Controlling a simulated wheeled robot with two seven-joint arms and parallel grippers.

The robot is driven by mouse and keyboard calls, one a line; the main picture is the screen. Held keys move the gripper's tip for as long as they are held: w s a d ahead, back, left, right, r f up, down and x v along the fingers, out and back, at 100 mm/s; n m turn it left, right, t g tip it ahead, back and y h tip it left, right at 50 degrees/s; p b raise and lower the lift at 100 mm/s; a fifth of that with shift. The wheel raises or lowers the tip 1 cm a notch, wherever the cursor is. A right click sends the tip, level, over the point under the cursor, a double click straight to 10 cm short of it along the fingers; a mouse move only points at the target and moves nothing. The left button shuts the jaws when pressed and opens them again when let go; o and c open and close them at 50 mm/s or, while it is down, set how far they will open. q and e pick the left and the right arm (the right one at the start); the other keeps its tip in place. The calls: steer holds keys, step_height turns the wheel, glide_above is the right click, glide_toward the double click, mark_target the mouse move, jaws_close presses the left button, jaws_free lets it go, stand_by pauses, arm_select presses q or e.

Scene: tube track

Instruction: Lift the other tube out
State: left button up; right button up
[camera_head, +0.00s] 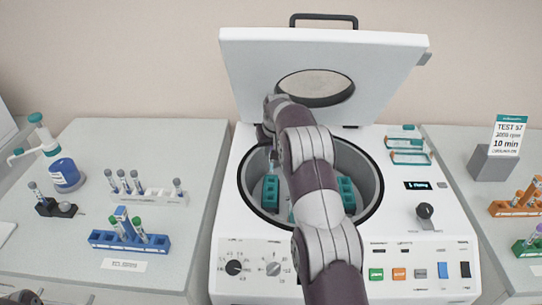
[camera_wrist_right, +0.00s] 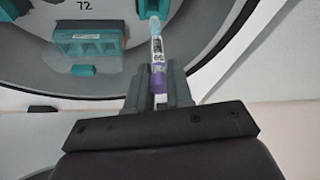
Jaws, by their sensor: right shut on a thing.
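My right gripper (camera_wrist_right: 158,84) is shut on a tube with a purple cap (camera_wrist_right: 157,55) and a printed label. In the right wrist view the tube's clear end meets or overlaps a teal bucket (camera_wrist_right: 148,8); I cannot tell whether it is still partly inside. In the head view my right arm reaches over the open centrifuge (camera_head: 225,225), with the gripper (camera_head: 272,158) by the bowl's left teal bucket (camera_head: 270,190). My arm hides the bowl's middle, and the held tube is hard to see there. A dark part, probably of my left gripper, shows at the bottom left corner.
The centrifuge lid (camera_head: 245,70) stands open behind the bowl. On the left, a white rack (camera_head: 160,195), a blue rack (camera_head: 105,240) and a blue-labelled bottle (camera_head: 64,174) stand on the bench. On the right are an orange rack (camera_head: 505,209) and a sign (camera_head: 508,135).

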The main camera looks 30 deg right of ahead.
step_height(320, 180, up, 5)
steer(key=p, duration=0.4)
steer(key=shift+f, duration=0.2)
